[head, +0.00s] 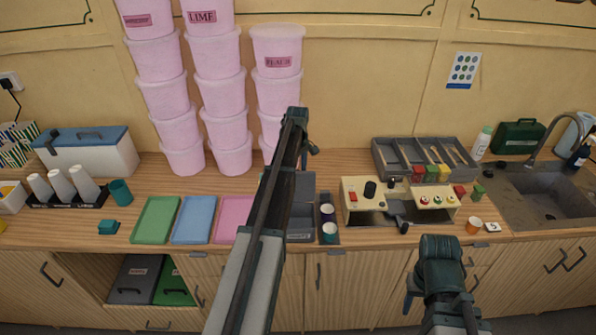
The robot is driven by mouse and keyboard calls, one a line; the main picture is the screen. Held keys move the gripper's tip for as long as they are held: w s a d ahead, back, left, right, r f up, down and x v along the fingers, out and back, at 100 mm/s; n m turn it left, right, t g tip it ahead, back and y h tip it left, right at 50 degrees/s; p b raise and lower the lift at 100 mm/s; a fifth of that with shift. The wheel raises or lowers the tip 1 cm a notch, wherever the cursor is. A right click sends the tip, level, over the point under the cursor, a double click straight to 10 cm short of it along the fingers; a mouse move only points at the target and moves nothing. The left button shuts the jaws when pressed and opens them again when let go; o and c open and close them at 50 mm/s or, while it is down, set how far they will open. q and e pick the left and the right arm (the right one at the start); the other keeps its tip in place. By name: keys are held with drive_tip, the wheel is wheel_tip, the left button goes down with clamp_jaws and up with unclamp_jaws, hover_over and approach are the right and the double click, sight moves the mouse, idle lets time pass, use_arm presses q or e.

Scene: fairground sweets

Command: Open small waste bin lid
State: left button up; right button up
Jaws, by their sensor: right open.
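Two lidded bins stand in the open cabinet bay under the counter at the lower left. One is a grey bin (133,282) with a label and a handle, and the other is a green bin (176,284). Both lids look shut. I cannot tell which thing is the small waste bin. My right gripper (411,292) is low in front of the cabinet doors, right of centre, open and empty, far from both bins. My left arm rises across the middle of the view.
The counter holds green (155,221), blue (194,220) and pink trays, stacked pink tubs (165,97), a cream machine (358,190) and a grey divided tray (386,158). A sink (548,203) is at right. A grey labelled box (300,222) is partly hidden by my left arm.

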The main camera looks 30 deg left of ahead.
drive_tip(key=shift+r, duration=0.15)
wheel_tip(320, 180, up, 14)
drive_tip(key=p, duration=1.3)
drive_tip(key=shift+f+p, duration=0.25)
drive_tip(key=shift+p, duration=0.1)
drive_tip(key=shift+s, duration=0.1)
